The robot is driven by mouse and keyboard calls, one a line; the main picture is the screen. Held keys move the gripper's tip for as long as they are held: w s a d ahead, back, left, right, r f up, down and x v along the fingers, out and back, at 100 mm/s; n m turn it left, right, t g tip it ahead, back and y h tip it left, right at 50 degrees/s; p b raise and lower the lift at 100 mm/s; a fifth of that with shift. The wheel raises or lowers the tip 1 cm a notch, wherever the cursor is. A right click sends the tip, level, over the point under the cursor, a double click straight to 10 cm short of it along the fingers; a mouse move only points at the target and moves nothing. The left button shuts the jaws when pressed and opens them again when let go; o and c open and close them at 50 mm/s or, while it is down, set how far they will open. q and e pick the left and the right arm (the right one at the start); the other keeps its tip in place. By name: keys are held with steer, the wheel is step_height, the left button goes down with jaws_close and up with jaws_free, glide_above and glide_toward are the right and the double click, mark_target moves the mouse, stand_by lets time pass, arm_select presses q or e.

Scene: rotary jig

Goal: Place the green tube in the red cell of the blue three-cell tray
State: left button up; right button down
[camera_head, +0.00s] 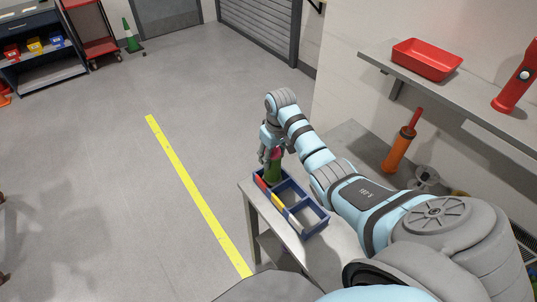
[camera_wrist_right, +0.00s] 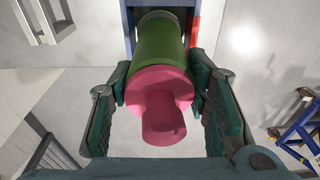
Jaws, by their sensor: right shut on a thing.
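The green tube (camera_head: 273,170) with a pink top stands roughly upright at the far cell of the blue three-cell tray (camera_head: 309,231). That cell carries a red marker (camera_head: 261,183). I cannot tell whether its base rests on the cell floor. My right gripper (camera_head: 273,157) is shut on the tube near its top. In the right wrist view the green tube (camera_wrist_right: 162,44) and its pink top sit between the fingers of my right gripper (camera_wrist_right: 160,85), with the tray's blue walls and red marker (camera_wrist_right: 195,30) beyond. My left gripper is not in view.
The tray sits on a small grey table (camera_head: 256,217); its middle cell has a yellow marker (camera_head: 277,201). A wall shelf at right holds a red bin (camera_head: 427,60) and a red flashlight (camera_head: 515,80). An orange tool (camera_head: 398,150) stands below. Open floor lies left.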

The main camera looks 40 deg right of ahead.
steer(key=shift+f, duration=1.15)
steer(key=c, duration=0.9)
jaws_free()
steer(key=shift+o, duration=0.2)
